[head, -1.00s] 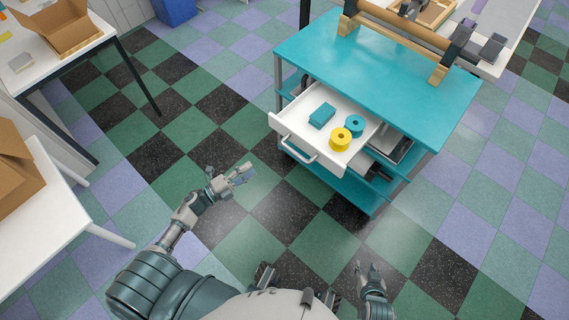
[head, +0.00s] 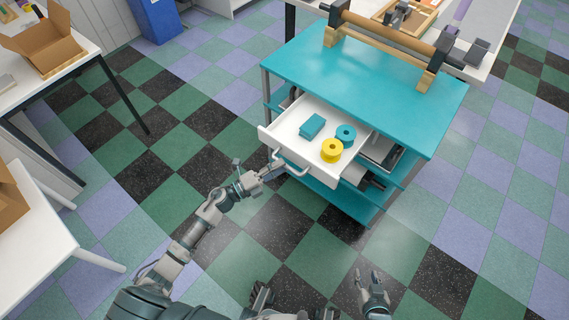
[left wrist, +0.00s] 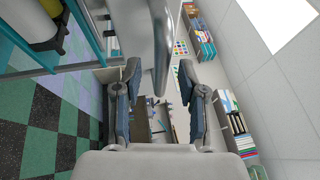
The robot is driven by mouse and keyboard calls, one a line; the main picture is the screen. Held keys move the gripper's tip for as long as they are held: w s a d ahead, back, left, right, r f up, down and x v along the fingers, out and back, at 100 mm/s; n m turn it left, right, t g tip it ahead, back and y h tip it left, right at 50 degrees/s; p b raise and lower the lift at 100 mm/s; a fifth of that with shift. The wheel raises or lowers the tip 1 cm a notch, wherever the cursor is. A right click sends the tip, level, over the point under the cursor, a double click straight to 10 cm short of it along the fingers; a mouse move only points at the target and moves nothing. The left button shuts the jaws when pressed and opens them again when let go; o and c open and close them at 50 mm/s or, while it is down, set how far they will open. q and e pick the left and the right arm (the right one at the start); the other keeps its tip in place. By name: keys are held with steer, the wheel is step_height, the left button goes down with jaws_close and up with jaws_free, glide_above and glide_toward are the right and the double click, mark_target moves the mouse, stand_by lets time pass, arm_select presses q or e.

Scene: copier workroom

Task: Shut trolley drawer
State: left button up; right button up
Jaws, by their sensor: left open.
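The teal trolley (head: 385,82) stands ahead, with its white drawer (head: 287,121) pulled out. A blue block (head: 312,126), a yellow spool (head: 332,150) and a teal spool (head: 346,135) lie inside. The drawer front carries a grey bar handle (head: 293,168), which also shows in the left wrist view (left wrist: 161,45). My left gripper (head: 270,172) is open and close to the handle's left end. In the left wrist view its fingers (left wrist: 158,82) stand apart with the bar between them in the picture; contact cannot be told. My right gripper (head: 368,278) is open and empty, low in front of the trolley.
A wooden roller device (head: 385,40) lies across the trolley top's far end. Lower shelves (head: 330,190) hold dark items. White tables with open cardboard boxes (head: 45,42) stand at the left. The checkered floor (head: 180,130) left of the trolley is clear.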

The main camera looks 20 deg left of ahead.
arm_select(q)
steer(key=shift+x, duration=0.95)
steer(key=shift+w+d, duration=0.15)
steer(key=shift+d, duration=0.05)
jaws_close()
